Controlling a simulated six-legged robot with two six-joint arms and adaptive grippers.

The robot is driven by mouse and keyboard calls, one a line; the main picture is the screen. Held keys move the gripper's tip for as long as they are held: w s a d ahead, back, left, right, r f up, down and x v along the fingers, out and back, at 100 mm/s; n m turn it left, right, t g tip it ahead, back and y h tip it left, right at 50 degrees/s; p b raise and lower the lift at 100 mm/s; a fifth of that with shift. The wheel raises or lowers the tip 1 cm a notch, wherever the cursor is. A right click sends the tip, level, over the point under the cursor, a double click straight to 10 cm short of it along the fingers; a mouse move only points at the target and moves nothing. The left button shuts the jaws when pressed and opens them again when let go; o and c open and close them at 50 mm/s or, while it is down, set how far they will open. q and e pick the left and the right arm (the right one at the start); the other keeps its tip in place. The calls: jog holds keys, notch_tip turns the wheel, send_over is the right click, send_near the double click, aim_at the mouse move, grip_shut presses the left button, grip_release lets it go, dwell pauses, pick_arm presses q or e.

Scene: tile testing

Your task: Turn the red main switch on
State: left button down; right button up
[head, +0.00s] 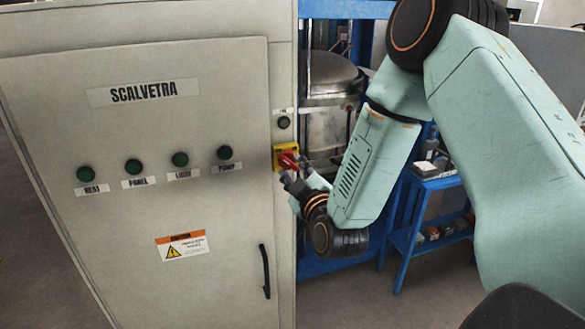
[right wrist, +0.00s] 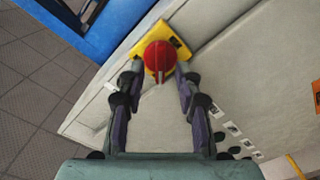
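The red main switch (head: 287,161) is a red knob on a yellow plate (head: 278,150) at the right edge of the grey cabinet front. In the right wrist view the red knob (right wrist: 159,57) sits in front of the yellow plate (right wrist: 178,34), its ridge pointing toward the wrist. My right gripper (head: 296,177) is at the switch, coming from the right. In the right wrist view its fingers (right wrist: 159,69) are apart, one on each side of the knob, with small gaps seeming to remain. Whether a fingertip touches the knob is unclear. My left gripper is not in view.
The cabinet (head: 120,230) carries a row of dark green buttons (head: 133,166), a warning label (head: 182,246) and a black door handle (head: 265,271). A dark round button (head: 284,122) sits above the switch. Behind stand a metal vessel (head: 330,75) and a blue shelf (head: 425,180).

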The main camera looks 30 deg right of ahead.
jog(key=shift+w+d, duration=0.45)
jog(key=shift+w+a+r, duration=0.1)
jog(key=shift+w+a, duration=0.05)
jog(key=shift+a, duration=0.3)
jog(key=shift+w+a+r, duration=0.1)
jog(key=shift+w+a, duration=0.05)
jog(key=shift+a, duration=0.3)
jog(key=shift+s+d+f, duration=0.1)
jog(key=shift+d+f, duration=0.1)
jog(key=shift+d, duration=0.55)
jog(key=c, duration=0.4)
jog(key=shift+c, duration=0.6)
jog(key=shift+a+r, duration=0.2)
jog(key=shift+a, duration=0.25)
grip_shut()
jog(key=shift+d+f, duration=0.1)
jog(key=shift+d, duration=0.1)
